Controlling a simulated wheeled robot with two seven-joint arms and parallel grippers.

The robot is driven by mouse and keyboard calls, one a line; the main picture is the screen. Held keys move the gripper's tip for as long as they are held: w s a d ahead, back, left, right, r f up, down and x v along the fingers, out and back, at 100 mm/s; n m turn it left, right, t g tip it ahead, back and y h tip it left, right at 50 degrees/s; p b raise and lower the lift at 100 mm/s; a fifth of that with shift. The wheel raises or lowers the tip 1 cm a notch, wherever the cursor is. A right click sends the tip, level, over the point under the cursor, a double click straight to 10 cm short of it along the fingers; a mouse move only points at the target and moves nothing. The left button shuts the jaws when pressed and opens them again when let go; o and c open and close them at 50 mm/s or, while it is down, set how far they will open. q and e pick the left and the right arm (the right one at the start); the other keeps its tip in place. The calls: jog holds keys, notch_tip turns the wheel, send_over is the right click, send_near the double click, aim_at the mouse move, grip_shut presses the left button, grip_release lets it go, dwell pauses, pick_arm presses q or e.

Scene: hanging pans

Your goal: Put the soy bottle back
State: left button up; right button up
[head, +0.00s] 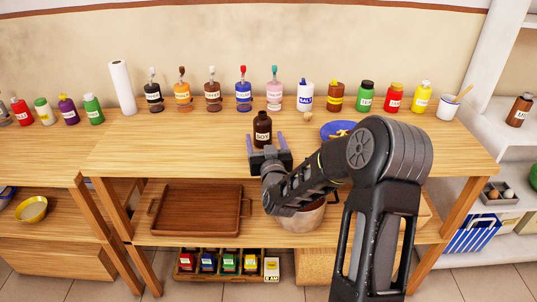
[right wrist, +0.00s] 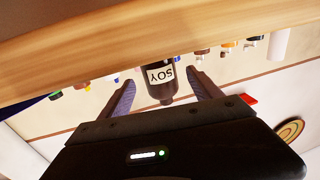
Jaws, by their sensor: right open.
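The soy bottle (head: 262,130) is dark brown with a white SOY label and stands upright near the front edge of the wooden counter. In the right wrist view the soy bottle (right wrist: 160,82) appears upside down, between the fingers. My right gripper (head: 266,143) is open, with one finger on each side of the bottle; a gap shows on both sides. The right wrist view also shows the open fingers (right wrist: 160,90). My left gripper is not in view.
A row of bottles, including a salt bottle (head: 305,95), lines the back of the counter (head: 200,135). A blue plate (head: 336,131) is right of the soy bottle. A wooden tray (head: 196,210) lies on the shelf below. A similar dark bottle (head: 519,110) stands on the right shelf.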

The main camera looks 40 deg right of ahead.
jog(key=v, duration=0.7)
jog(key=shift+f+b, duration=0.1)
jog(key=shift+b, duration=0.25)
jog(key=shift+s, duration=0.1)
